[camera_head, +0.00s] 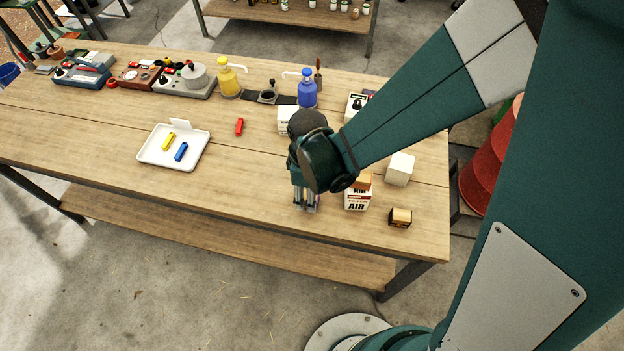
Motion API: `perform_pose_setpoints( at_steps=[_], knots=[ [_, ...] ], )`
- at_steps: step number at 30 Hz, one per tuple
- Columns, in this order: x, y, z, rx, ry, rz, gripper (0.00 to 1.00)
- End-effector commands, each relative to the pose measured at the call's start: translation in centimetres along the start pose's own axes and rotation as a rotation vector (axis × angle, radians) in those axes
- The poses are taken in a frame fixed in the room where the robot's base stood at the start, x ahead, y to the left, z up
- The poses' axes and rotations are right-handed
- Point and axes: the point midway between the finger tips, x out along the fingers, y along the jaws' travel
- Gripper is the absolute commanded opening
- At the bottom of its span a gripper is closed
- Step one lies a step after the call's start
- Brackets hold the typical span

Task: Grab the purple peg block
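My gripper (307,207) points down over the front right part of the wooden table (100,190), left of the AIR carton. A small purplish patch shows among its fingers, but it is too small and too covered to tell whether it is the purple peg block. I cannot tell whether the fingers are open or shut, or whether they touch the table. No purple block shows clearly elsewhere. Other peg blocks are in view: a yellow one (169,141) and a blue one (181,152) on a white tray (146,153), and a red one (239,127) on bare wood.
An AIR carton (357,199) stands just right of my gripper. Further right are a white block (400,168) and a small dark-and-tan box (400,217). A yellow bottle (229,80) and a blue bottle (307,91) stand behind. The wood between tray and gripper is mostly clear.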

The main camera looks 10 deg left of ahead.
Motion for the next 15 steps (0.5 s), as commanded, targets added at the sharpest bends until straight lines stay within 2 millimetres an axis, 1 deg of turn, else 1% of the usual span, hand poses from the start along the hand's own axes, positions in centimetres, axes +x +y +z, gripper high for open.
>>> perform_pose_setpoints(
  at_steps=[1,6,15],
  knots=[
    [0.00,0.00,0.00,0.000,0.000,0.000,0.32],
    [0.00,0.00,0.00,0.000,0.000,0.000,0.11],
    [-0.03,0.00,0.00,0.000,0.000,0.000,0.10]
  ],
)
